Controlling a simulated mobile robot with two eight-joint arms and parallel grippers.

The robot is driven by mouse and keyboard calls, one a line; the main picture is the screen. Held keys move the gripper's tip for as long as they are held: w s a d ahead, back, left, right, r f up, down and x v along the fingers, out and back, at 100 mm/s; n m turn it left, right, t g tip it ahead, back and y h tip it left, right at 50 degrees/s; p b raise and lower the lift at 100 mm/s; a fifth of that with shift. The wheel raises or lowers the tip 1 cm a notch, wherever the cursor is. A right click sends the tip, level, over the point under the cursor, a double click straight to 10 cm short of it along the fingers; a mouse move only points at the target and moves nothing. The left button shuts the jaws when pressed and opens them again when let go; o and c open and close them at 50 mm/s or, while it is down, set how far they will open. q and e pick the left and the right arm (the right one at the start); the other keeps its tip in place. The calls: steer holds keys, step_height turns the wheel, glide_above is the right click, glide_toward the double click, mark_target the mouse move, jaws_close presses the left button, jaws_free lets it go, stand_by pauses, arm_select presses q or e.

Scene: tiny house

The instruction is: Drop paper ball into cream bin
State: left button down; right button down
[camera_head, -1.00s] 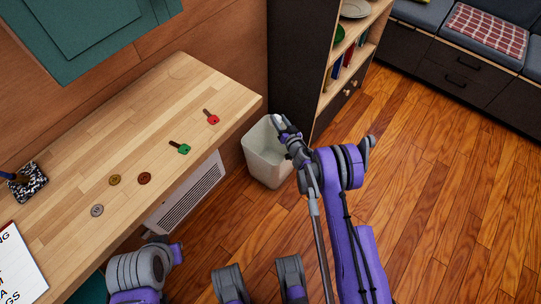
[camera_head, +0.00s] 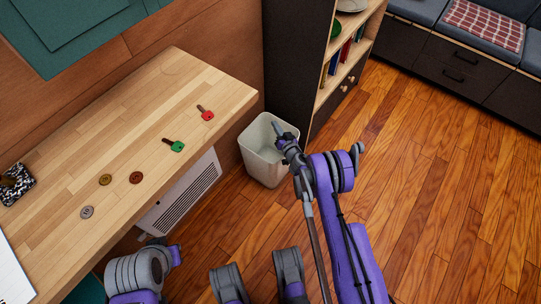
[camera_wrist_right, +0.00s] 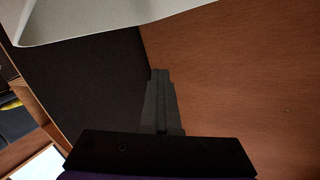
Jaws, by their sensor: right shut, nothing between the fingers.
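The cream bin (camera_head: 266,169) stands upright on the floor, between the desk end and the dark bookcase. My right gripper (camera_head: 277,129) is over the bin's opening at its right side, with its fingers shut and empty. In the right wrist view the shut fingers (camera_wrist_right: 160,95) show with nothing at their tips, and the pale bin rim (camera_wrist_right: 100,22) crosses the top. I see no paper ball in either view now; the inside of the bin is only partly visible. My left gripper is out of view.
The wooden desk (camera_head: 130,130) at left holds a red key (camera_head: 206,113), a green key (camera_head: 174,146) and several button-like discs. The dark bookcase (camera_head: 296,60) stands close behind the bin. The wooden floor (camera_head: 440,190) at right is clear.

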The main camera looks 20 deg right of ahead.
steer(key=c, duration=1.1)
jaws_free()
steer(key=s, duration=0.3)
steer(key=s+d+r+p, duration=0.1)
steer(key=s, duration=0.3)
steer(key=s+p, duration=0.1)
steer(key=s, duration=0.2)
steer(key=shift+s+d+r, duration=0.2)
steer(key=shift+s+r, duration=0.1)
